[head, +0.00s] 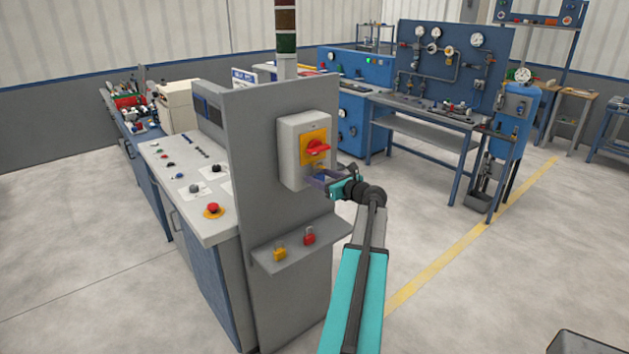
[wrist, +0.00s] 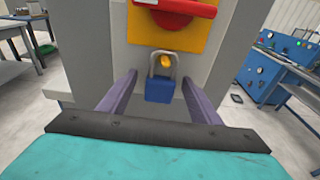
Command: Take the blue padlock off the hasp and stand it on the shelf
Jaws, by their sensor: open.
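The blue padlock (wrist: 160,90) hangs upright in the wrist view. Its grey shackle is around a small yellow hasp (wrist: 166,61) below the red switch handle (wrist: 178,10). My gripper (wrist: 159,79) is open, with one purple finger on each side of the padlock and visible gaps between. In the head view my gripper (head: 326,179) is at the lower part of the grey switch box (head: 290,160); I cannot make out the blue padlock there. The grey shelf (head: 328,227) juts from the panel below the box.
A yellow padlock (head: 280,254) and a red padlock (head: 309,237) stand on the shelf, with bare room at its right end. The console (head: 180,165) is left of the panel. A blue gauge bench (head: 455,65) stands behind, with open floor between.

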